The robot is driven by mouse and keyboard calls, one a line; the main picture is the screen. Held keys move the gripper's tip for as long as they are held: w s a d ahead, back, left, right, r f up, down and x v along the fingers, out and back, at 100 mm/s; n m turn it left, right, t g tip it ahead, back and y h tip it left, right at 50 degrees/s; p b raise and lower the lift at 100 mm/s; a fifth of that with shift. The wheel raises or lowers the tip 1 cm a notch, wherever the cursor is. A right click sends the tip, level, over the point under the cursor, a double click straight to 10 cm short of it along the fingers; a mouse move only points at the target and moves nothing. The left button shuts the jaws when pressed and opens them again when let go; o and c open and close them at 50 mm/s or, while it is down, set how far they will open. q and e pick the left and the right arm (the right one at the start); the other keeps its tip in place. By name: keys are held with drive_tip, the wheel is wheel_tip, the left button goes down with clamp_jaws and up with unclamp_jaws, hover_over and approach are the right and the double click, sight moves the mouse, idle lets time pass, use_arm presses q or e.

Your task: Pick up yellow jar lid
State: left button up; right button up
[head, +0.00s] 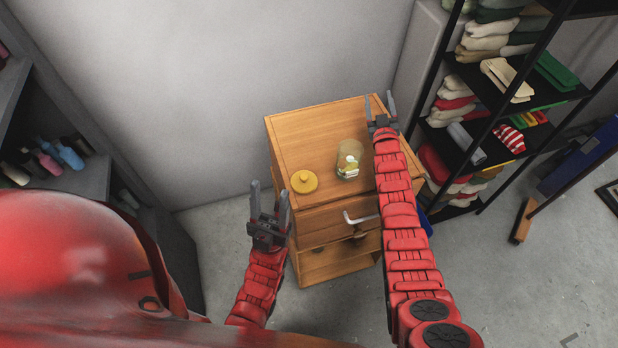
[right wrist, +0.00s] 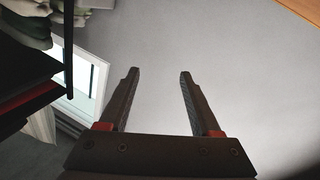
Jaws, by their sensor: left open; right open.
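The yellow jar lid (head: 304,181) lies flat on the left part of the wooden cabinet's top, near its front left edge. It has a small knob in its middle. A glass jar (head: 349,160) with something pale and yellowish inside stands to its right. My left gripper (head: 269,189) is open and empty, left of and slightly nearer than the lid, beside the cabinet. My right gripper (head: 379,98) is open and empty at the far right edge of the cabinet top. In the right wrist view, the right gripper's fingers (right wrist: 156,76) are apart with only grey wall between them.
The wooden cabinet (head: 300,132) stands against the grey wall, with a metal handle (head: 360,218) on its front. A black shelf (head: 470,140) with folded clothes stands to the right. A grey shelf with bottles (head: 60,155) is at the left. The cabinet top's back left is clear.

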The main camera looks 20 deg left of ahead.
drive_tip(key=w+a+m+g+h+p, duration=0.1)
drive_tip(key=a+g+h+p, duration=0.25)
drive_tip(key=a+g, duration=0.45)
drive_tip(key=s+a+r+g+h, duration=0.1)
drive_tip(key=s+a+r+g, duration=0.15)
drive_tip(key=s, duration=0.55)
drive_tip(key=s+a+r+g+h+p, duration=0.15)
drive_tip(key=s+g, duration=0.25)
drive_tip(key=s, duration=0.4)
drive_tip(key=s+a+r+g+b, duration=0.1)
drive_tip(key=s+a+r+g, duration=0.2)
drive_tip(key=s, duration=0.4)
drive_tip(key=b, duration=0.8)
hover_over(304, 176)
drive_tip(key=shift+n, duration=0.4)
wheel_tip(304, 176, down, 10)
drive_tip(key=shift+w+d+f, duration=0.1)
drive_tip(key=shift+w+f, duration=0.05)
drive_tip(key=shift+f, duration=0.9)
drive_tip(key=shift+f+p, duration=0.1)
drive_tip(key=shift+p, duration=0.2)
wheel_tip(304, 176, down, 4)
drive_tip(key=shift+r+p, duration=0.15)
drive_tip(key=shift+p, duration=1.1)
drive_tip(key=shift+f, duration=0.6)
clamp_jaws()
